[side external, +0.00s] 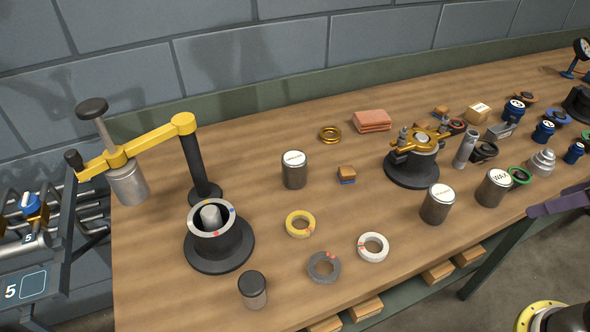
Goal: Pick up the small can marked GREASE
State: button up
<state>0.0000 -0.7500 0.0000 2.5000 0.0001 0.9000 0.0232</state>
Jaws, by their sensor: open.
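Several dark metal cans with white lids stand upright on the wooden bench. One can (294,172) stands near the middle; its lid lettering is too small to read surely. Another can (437,207) stands near the front edge at the right, its lid print also unclear. The can beside it (493,190) reads WAX. I cannot tell which lid says GREASE. Purple finger-like parts at the right edge appear to be my gripper (557,201). They are partly cut off by the frame, open, in front of the bench edge and apart from the cans.
A yellow-armed press (138,152) and a round black housing (219,245) stand left. A dark-capped jar (252,290), yellow ring (300,224), grey ring (324,267) and white ring (373,247) lie in front. A clamped fixture (413,160) stands behind the front cans.

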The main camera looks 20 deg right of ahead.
jog(key=w+a+r+m+t+y, duration=0.15)
jog(key=w+a+r+m, duration=0.25)
jog(key=w+r+m, duration=0.5)
jog(key=m+g+y, duration=0.5)
jog(key=m, duration=0.8)
send_over(300, 158)
jog(key=s+d, duration=0.2)
jog(key=d, duration=0.4)
notch_tip(300, 158, down, 15)
jog(key=x, duration=0.7)
jog(key=shift+d+f, duration=0.1)
jog(key=shift+f, duration=0.1)
jog(key=shift+t+h, duration=0.25)
jog(key=shift+x, duration=3.2)
jog(key=shift+r, duration=0.1)
jog(key=shift+c, duration=0.3)
